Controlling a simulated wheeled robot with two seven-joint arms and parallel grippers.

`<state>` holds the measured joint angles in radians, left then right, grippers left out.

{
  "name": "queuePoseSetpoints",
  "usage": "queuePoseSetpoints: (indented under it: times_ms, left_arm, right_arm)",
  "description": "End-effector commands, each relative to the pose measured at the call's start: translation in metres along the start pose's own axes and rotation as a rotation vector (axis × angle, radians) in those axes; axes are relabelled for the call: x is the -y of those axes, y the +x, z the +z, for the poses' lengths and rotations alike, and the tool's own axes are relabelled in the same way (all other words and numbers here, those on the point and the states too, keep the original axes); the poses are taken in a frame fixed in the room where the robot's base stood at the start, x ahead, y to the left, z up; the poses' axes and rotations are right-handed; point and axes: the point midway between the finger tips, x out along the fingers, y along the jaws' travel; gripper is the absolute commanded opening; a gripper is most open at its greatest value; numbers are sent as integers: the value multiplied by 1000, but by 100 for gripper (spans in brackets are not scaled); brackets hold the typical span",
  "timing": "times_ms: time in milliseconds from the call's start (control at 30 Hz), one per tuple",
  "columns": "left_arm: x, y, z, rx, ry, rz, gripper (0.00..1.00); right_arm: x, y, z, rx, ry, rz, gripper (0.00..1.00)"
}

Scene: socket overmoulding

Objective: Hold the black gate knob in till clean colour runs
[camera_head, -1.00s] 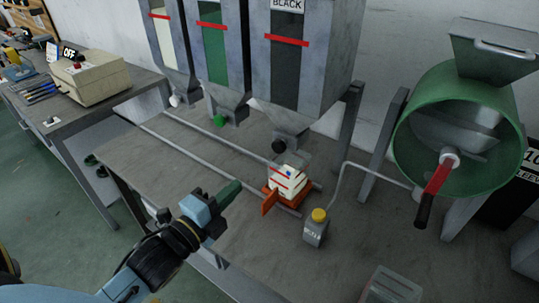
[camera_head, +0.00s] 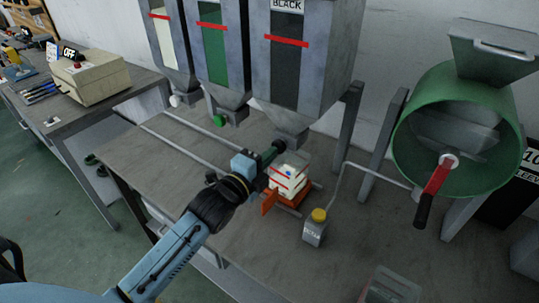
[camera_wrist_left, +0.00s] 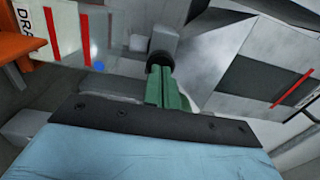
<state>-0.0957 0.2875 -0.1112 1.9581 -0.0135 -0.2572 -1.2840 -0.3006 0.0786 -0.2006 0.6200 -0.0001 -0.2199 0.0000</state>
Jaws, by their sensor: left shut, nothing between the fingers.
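The black gate knob (camera_head: 281,146) sits at the outlet under the hopper labelled BLACK (camera_head: 300,85). My left gripper (camera_head: 274,153) has green fingers, shut and empty, with the tips at the knob. In the left wrist view the finger tips (camera_wrist_left: 167,82) point straight at the dark round knob (camera_wrist_left: 159,61) and partly cover it. They appear to touch it, though a small gap cannot be ruled out. No running colour can be made out. My right gripper is out of view.
Two more hoppers stand to the left, with a green knob (camera_head: 219,121) and a white knob (camera_head: 174,100). Rails (camera_head: 165,145) cross the bench.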

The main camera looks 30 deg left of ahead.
Motion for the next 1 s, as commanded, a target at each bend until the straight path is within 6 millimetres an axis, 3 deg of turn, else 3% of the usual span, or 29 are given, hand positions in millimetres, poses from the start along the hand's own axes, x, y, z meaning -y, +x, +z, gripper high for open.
queuePoseSetpoints:
  times_ms: [467,700,1000]
  left_arm:
    - [0,6,0,0,0,0,0]
    - [2,25,0,0,2,-2,0]
    - [2,25,0,0,1,-4,0]
  right_arm:
    - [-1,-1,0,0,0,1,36]
    - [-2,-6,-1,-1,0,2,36]
    - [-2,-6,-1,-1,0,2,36]
